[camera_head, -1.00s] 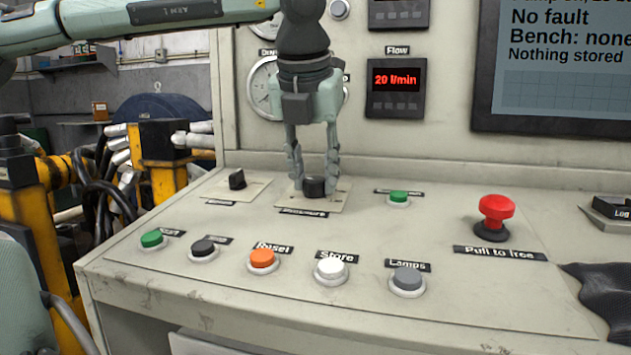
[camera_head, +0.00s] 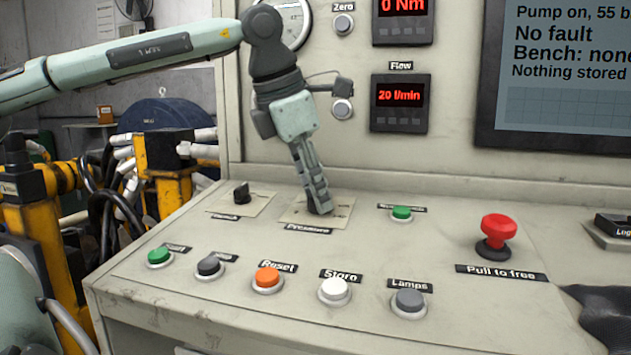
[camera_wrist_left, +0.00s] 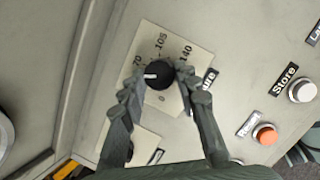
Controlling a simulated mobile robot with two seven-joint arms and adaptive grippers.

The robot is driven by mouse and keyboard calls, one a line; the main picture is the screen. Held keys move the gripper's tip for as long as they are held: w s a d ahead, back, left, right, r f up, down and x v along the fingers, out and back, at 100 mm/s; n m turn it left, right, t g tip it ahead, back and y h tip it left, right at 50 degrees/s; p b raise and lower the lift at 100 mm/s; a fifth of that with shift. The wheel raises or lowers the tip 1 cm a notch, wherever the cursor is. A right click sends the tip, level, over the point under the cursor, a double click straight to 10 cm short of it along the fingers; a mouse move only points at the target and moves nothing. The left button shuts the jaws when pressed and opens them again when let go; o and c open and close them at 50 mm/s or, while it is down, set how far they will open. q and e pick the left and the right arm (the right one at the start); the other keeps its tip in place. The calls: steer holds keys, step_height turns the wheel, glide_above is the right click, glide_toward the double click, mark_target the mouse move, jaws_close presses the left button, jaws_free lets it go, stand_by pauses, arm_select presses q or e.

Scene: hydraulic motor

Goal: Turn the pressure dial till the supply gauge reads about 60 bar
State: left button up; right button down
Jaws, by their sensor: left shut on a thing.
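The pressure dial is a black knob with a white pointer mark, in the left wrist view (camera_wrist_left: 158,74). Its plate (camera_wrist_left: 178,40) is marked 0, 70, 105 and 140. The pointer faces left, a little short of the 70 mark. My left gripper (camera_head: 320,207) is shut on the knob, one finger on each side (camera_wrist_left: 158,84); in the head view its fingers tilt and mostly hide the knob. A round gauge (camera_head: 297,15) shows partly behind my left arm; its name and reading are not legible. The screen (camera_head: 560,80) reads "Pump on, 55 b", cut off. My right gripper is not in view.
A second black knob (camera_head: 241,193) stands just left of the pressure plate. Green, black, orange, white and grey buttons line the panel's front, including Store (camera_head: 334,290). A green button (camera_head: 402,213) and a red stop knob (camera_head: 497,231) stand to the right.

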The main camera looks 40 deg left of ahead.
arm_select(q)
steer(key=shift+m+p, duration=0.4)
steer(key=shift+m, duration=0.5)
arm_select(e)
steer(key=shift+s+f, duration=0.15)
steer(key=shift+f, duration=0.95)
arm_select(q)
steer(key=o, duration=1.2)
steer(key=shift+c, duration=0.2)
steer(key=v, duration=1.2)
steer(key=shift+a, duration=0.25)
steer(key=shift+w, duration=0.15)
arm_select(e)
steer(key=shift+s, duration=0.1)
